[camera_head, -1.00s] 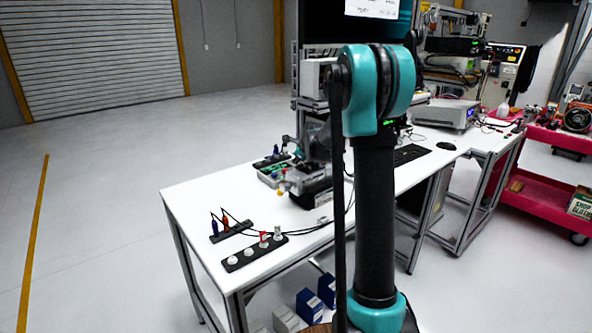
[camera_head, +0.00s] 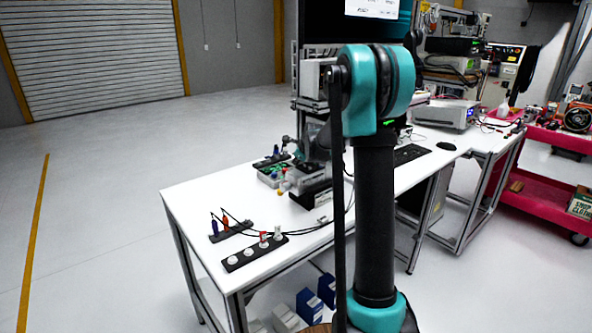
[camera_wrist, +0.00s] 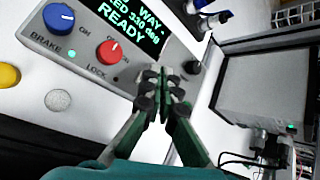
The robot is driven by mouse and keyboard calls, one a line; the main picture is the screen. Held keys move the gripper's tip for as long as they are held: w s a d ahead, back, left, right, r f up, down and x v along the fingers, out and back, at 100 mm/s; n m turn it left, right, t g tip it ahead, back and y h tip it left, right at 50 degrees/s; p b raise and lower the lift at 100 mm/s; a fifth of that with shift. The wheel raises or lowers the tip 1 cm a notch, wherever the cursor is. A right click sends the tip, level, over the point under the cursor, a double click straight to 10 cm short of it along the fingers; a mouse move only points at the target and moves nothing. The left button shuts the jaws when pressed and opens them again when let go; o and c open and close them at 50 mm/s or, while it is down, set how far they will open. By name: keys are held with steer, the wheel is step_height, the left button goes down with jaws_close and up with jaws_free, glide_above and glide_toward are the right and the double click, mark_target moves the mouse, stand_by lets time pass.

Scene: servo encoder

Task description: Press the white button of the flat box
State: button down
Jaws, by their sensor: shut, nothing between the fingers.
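My gripper (camera_wrist: 160,92) is shut and empty in the wrist view, its green fingers with dark pads meeting near the front edge of a grey control box (camera_wrist: 110,72). A pale, round, button-like disc (camera_wrist: 58,100) lies left of the fingers, apart from them, on a white surface. A yellow round piece (camera_wrist: 8,75) is cut off at the left edge. I cannot tell whether these two belong to the flat box. The control box has a blue knob (camera_wrist: 59,17), a red knob (camera_wrist: 110,51) and a lit display reading READY (camera_wrist: 122,28). In the head view my arm hides much of this area.
The white table (camera_head: 190,195) carries a dark strip with round white pieces (camera_head: 253,252) near its front left corner. Cables cross the tabletop. In the wrist view a large grey panel (camera_wrist: 260,85) stands at right, with cables below it.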

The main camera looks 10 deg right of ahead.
steer(key=shift+f, duration=0.25)
stand_by(0.3)
steer(key=shift+f, duration=0.2)
steer(key=shift+s+f, duration=0.25)
steer(key=shift+f, duration=0.25)
stand_by(1.4)
steer(key=shift+d+r, duration=0.1)
steer(key=shift+r, duration=0.2)
stand_by(0.4)
steer(key=shift+r, duration=0.75)
steer(key=shift+w+r, duration=0.1)
steer(key=shift+r, duration=1.65)
